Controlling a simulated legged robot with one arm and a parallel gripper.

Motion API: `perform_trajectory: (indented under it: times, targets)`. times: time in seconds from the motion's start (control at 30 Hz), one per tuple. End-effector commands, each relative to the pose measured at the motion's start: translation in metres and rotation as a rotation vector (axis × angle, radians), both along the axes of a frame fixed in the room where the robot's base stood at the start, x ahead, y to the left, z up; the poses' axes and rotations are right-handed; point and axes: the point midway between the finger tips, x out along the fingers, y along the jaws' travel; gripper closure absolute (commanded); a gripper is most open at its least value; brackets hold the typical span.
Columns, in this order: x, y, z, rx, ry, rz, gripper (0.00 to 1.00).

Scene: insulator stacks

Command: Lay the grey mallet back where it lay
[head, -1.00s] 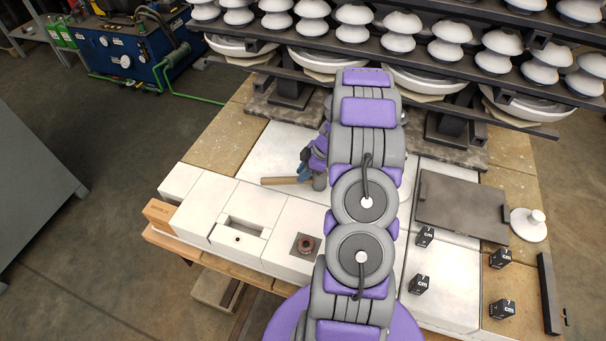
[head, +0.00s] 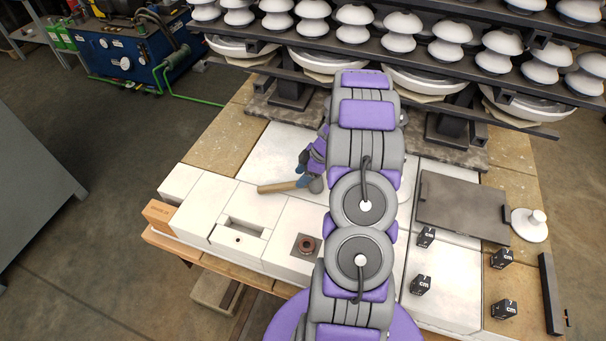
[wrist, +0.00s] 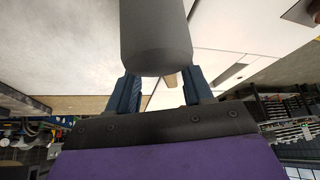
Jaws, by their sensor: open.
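The mallet has a pale wooden handle (head: 278,187) and a grey head (head: 316,185). In the head view it is left of my arm, over the white slabs, with the handle pointing left. I cannot tell whether it rests fully on the slab. My gripper (head: 304,178) is at the mallet, near where handle and head meet, and is partly hidden by my arm. In the wrist view the grey head (wrist: 155,38) looms large beyond the blue fingers (wrist: 160,90). The fingers are apart, with a bit of the handle (wrist: 173,80) showing between them.
White blocks with a recessed slot (head: 243,228) and a brown ring (head: 306,244) lie in front. A dark plate (head: 462,205), a white knobbed disc (head: 529,225) and several black cubes (head: 420,285) are at right. Insulator stacks (head: 448,40) stand behind.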

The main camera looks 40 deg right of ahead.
Motion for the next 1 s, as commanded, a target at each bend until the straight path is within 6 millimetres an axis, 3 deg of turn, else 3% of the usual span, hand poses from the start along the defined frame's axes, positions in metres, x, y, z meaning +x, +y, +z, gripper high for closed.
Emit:
perform_trajectory:
  times: [0.27, 0.7, 1.0]
  targets:
    - [-0.001, -0.004, 0.009, 0.004, 0.0, 0.001, 0.49]
    - [-0.027, -0.035, 0.087, 0.0, -0.003, 0.0, 0.49]
    - [-0.036, -0.045, 0.108, 0.002, 0.0, 0.0, 0.49]
